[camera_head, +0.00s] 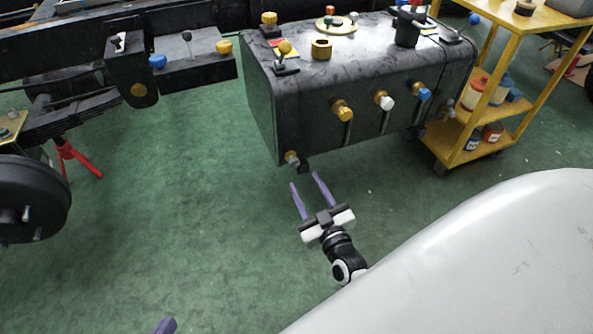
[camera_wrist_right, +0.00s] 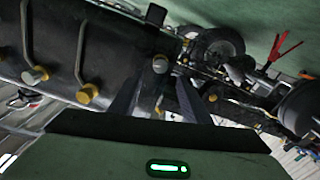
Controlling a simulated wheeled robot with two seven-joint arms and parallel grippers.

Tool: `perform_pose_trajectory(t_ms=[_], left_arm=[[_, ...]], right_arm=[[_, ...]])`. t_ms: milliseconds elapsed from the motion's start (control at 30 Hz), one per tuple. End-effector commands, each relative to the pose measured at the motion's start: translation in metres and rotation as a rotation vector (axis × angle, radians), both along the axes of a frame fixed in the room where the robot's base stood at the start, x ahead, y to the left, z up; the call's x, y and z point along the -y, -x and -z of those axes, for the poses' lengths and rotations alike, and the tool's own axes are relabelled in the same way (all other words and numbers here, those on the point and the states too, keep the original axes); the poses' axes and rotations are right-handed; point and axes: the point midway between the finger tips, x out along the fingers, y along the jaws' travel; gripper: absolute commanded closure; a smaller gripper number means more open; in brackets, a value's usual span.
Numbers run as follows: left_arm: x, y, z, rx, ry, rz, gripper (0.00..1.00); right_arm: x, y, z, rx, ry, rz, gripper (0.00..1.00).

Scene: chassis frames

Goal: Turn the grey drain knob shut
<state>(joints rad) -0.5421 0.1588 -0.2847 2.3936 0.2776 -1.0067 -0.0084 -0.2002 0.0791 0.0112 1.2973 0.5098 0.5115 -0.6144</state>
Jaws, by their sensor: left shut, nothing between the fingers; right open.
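The grey drain knob (camera_head: 292,158) sits low at the front left corner of the dark tank (camera_head: 260,110). It also shows in the right wrist view (camera_wrist_right: 160,65), just beyond the fingertips and roughly in line with the gap. My right gripper (camera_head: 305,179) is open and empty, just below the knob in the head view, with its purple fingers pointing up toward it. They look apart from the knob. Only a purple fingertip of my left gripper (camera_head: 166,326) shows at the bottom edge of the head view; it is shut and empty, and the rest is out of frame.
Yellow (camera_head: 343,112), white (camera_head: 384,101) and blue (camera_head: 424,95) knobs line the tank's front. More fittings stand on its top. A yellow cart (camera_head: 480,155) stands at the right, chassis rails and a wheel hub (camera_head: 30,200) at the left.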

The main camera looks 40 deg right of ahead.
Motion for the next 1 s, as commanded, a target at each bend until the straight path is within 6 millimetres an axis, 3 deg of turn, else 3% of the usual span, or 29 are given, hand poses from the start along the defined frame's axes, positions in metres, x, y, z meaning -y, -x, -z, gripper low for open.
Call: perform_pose_trajectory(t_ms=[200, 400, 800, 1000], left_arm=[[0.008, -0.002, -0.008, 0.043, 0.060, 0.001, 1.00], [0.013, -0.002, -0.018, 0.070, 0.102, 0.003, 1.00], [0.014, -0.003, -0.023, 0.079, 0.114, 0.004, 1.00], [0.015, -0.003, -0.023, 0.079, 0.114, 0.004, 1.00]], right_arm=[[0.011, -0.042, 0.003, 0.002, 0.001, 0.000, 0.57], [0.016, -0.067, 0.002, 0.000, 0.000, 0.000, 0.57], [0.018, -0.074, 0.000, -0.002, -0.001, 0.000, 0.57], [0.018, -0.074, 0.000, -0.002, -0.001, 0.000, 0.91]])
